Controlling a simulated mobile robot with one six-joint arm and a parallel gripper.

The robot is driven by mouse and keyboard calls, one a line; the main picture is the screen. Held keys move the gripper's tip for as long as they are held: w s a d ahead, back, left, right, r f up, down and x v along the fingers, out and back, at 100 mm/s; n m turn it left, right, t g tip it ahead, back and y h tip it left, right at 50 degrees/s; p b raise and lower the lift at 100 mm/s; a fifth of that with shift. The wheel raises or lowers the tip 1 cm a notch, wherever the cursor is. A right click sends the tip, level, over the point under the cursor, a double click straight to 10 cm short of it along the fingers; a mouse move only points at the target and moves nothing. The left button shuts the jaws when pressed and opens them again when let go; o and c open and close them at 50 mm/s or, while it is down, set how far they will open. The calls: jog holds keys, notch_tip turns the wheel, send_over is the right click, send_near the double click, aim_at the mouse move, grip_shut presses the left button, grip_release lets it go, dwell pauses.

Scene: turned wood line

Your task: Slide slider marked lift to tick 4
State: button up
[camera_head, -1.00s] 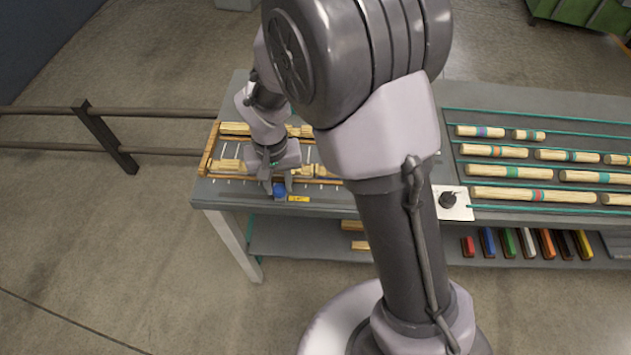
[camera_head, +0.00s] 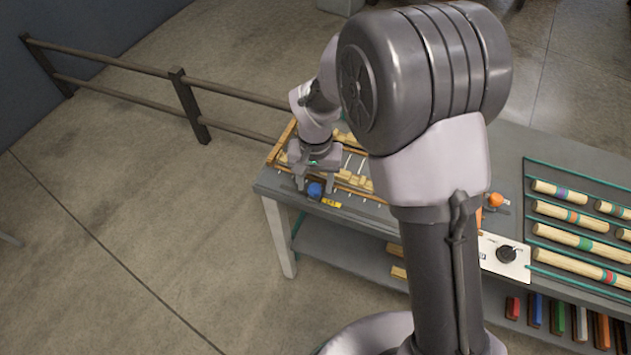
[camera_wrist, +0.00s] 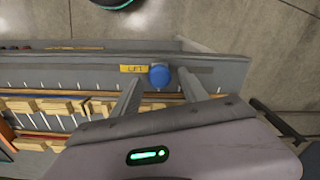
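The slider's blue knob (camera_head: 315,190) stands at the front edge of the bench, beside a yellow label (camera_head: 331,203). In the wrist view the blue knob (camera_wrist: 159,76) sits just right of the label reading LIFT (camera_wrist: 133,68). My gripper (camera_wrist: 160,73) is open, with one finger on each side of the knob and a visible gap to both. In the head view my gripper (camera_head: 314,186) points down over the knob. White tick marks run along the bench front, but their numbers are not readable.
A wooden-framed rack (camera_head: 283,144) with wood pieces lies behind the knob. An orange knob (camera_head: 495,199) and a black dial (camera_head: 506,253) on a white plate are further right. Striped rods lie beyond. A railing (camera_head: 188,105) stands behind and left.

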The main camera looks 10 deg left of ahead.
aim_at(315, 187)
notch_tip(315, 187, up, 17)
jog(key=p, duration=0.6)
jog(key=shift+r, duration=0.2)
